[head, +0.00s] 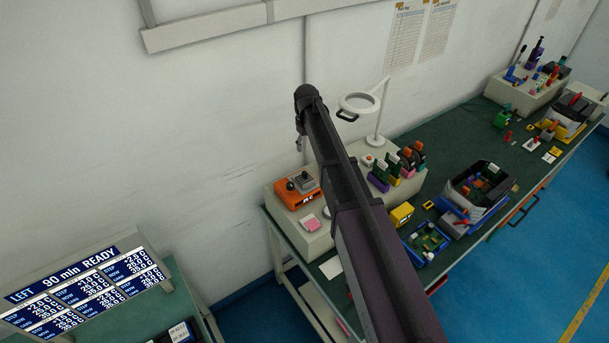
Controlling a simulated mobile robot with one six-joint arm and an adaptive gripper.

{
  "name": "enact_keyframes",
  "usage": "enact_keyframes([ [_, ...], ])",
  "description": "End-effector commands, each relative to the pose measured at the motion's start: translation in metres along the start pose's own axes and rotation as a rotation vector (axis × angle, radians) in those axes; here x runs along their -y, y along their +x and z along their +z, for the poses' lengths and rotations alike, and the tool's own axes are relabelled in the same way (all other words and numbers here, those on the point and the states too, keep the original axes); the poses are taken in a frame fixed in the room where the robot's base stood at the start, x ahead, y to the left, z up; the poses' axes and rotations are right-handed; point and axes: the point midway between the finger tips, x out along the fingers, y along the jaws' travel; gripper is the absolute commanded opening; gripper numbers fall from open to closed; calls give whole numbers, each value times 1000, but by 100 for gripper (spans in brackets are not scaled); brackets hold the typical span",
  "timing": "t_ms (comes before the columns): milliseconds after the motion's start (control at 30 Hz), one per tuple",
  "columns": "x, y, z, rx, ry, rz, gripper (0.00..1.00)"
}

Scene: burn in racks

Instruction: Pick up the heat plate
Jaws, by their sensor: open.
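No object is clearly recognisable as the heat plate. An orange box-shaped unit (291,197) with a grey block and dark knob on top stands on the left end of a pale raised shelf (312,240); I cannot tell whether it is the heat plate. My dark arm runs from the bottom right up to the middle of the head view and covers part of the shelf and bench. A small part of my gripper (300,143) shows at the arm's far end, in front of the wall and above the orange unit in the picture. The rest is hidden, and nothing is visibly held.
The green-topped bench (452,135) runs to the upper right. It carries a magnifier lamp (359,105), coloured tools, a yellow box (401,214), a blue tray (425,242) and a black bin (480,185). A display panel (82,290) stands lower left. Blue floor is clear at right.

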Motion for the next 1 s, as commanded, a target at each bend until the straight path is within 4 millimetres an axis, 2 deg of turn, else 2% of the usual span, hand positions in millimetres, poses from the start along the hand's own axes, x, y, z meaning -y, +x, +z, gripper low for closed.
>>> enact_keyframes([
  [467,0,3,-1,0,-1,0,63],
  [1000,-1,41,0,0,1,0,63],
])
